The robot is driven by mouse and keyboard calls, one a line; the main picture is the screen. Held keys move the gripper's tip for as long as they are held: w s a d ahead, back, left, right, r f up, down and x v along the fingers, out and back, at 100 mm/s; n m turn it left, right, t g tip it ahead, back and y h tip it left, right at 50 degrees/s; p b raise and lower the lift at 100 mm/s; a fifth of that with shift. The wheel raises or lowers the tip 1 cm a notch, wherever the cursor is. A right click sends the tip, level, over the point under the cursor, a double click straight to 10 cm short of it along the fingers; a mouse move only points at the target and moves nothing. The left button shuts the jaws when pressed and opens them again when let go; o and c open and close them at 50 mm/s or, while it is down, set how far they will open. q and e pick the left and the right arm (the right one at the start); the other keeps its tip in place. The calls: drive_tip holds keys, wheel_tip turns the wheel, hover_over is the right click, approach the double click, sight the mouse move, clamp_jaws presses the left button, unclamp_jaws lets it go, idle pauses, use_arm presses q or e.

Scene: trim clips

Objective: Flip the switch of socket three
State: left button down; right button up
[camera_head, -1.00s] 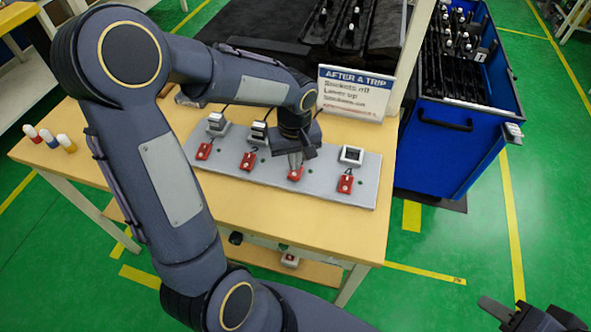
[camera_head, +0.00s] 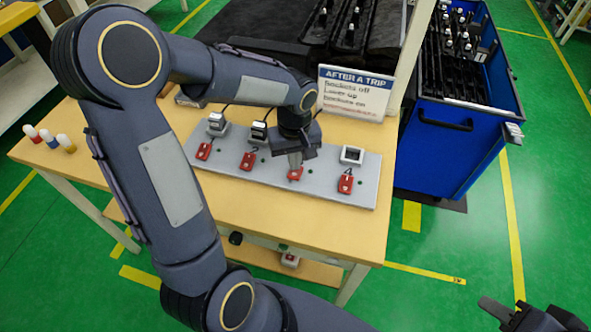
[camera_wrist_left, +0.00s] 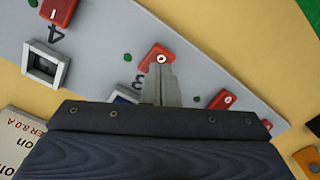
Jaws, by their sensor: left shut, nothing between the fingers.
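Switch three is a red rocker (camera_head: 295,174) on the grey socket panel (camera_head: 270,178), third from the left in the head view. In the left wrist view, red switch three (camera_wrist_left: 157,56) shows a white ring mark beside the printed 3. My left gripper (camera_head: 295,160) is shut and empty, pointing down at it. In the left wrist view its fingertips (camera_wrist_left: 161,68) overlap the near edge of the switch; whether they touch I cannot tell. Socket three is mostly hidden behind the gripper. My right gripper (camera_head: 500,312) is partly in view at the bottom right, away from the table.
Red switch four (camera_head: 345,184) is on the right, switch two (camera_head: 249,160) and switch one (camera_head: 204,151) on the left. A sign (camera_head: 352,93) stands behind the panel. Several coloured pegs (camera_head: 50,139) stand at the table's left edge. A blue cabinet (camera_head: 455,145) is at the right.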

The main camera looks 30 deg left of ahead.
sight(294, 174)
use_arm(q)
drive_tip(key=shift+f+b, duration=1.25)
drive_tip(key=shift+f, duration=0.15)
idle(0.4)
drive_tip(key=shift+r, duration=0.15)
drive_tip(key=shift+r+p, duration=2.7)
drive_tip(key=shift+r, duration=0.7)
drive_tip(key=s+d+r+m+t+h, duration=0.2)
drive_tip(key=s+r+m, duration=0.1)
drive_tip(key=s, duration=0.5)
drive_tip(key=s+d+r+m+t+h, duration=0.1)
drive_tip(key=s+d+r+m+t, duration=0.1)
drive_tip(key=s, duration=0.7)
wheel_tip(294, 174, up, 3)
drive_tip(key=shift+r+m+t+h, duration=0.1)
drive_tip(key=shift+m+t+h, duration=0.3)
drive_tip(key=shift+m+t, duration=0.5)
